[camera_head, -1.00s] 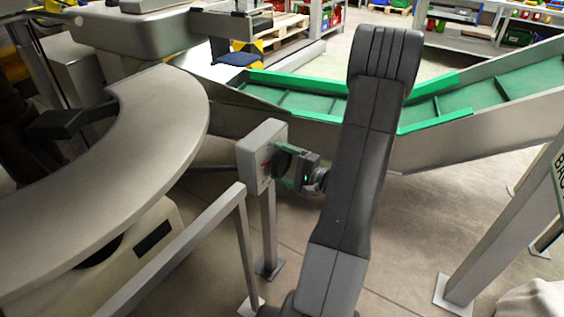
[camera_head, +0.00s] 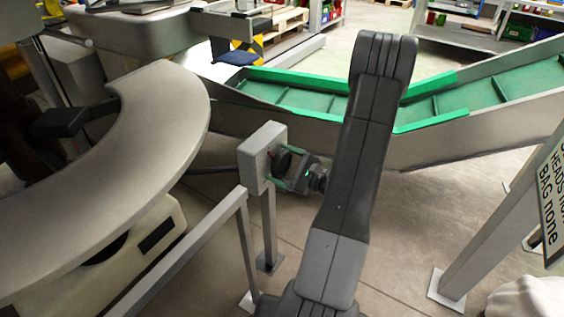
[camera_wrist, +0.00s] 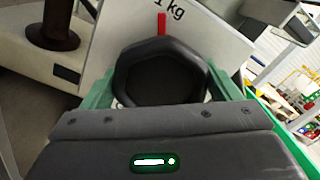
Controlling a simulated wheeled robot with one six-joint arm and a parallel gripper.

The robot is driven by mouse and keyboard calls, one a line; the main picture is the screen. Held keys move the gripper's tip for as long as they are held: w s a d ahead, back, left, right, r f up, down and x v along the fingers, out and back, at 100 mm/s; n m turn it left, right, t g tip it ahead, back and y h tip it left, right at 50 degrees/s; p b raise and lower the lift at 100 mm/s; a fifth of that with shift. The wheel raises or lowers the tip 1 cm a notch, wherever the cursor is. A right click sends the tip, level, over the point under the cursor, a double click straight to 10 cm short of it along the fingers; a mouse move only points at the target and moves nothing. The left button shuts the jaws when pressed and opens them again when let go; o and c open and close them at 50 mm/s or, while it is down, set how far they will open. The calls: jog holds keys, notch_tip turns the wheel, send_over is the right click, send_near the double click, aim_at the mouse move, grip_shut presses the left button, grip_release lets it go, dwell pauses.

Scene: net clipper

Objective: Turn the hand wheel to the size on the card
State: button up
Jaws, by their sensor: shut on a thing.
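The black hand wheel (camera_wrist: 162,78) sits on the face of a grey box on a post; the box (camera_head: 261,155) shows left of my arm in the head view. In the wrist view a red pointer mark (camera_wrist: 162,24) stands above the wheel, with "1 kg" printed over it. My gripper (camera_head: 287,171) is shut on the wheel, its green fingers on either side of the rim. The card (camera_head: 552,205) stands at the right edge of the head view; its cut-off text reads "HEADS" and "BAG none". Its full text is out of view.
A curved grey counter (camera_head: 180,140) and a rail (camera_head: 190,250) lie to the left. A conveyor with a green belt (camera_head: 440,108) runs behind my arm. A grey post (camera_head: 490,230) stands at the right. Open floor lies between.

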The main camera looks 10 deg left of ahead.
jog(key=shift+m, duration=0.3)
jog(key=o, duration=0.9)
jog(key=shift+c, duration=0.2)
jog(key=p+v, duration=0.1)
jog(key=v, duration=1.3)
jog(key=shift+p, duration=0.4)
jog(key=shift+a, duration=0.15)
jog(key=b+x, duration=0.1)
jog(key=x, duration=1.2)
jog(key=shift+w+a+b, duration=0.15)
jog(key=shift+a+b, duration=0.15)
jog(key=shift+b, duration=0.05)
jog(key=shift+d, duration=0.1)
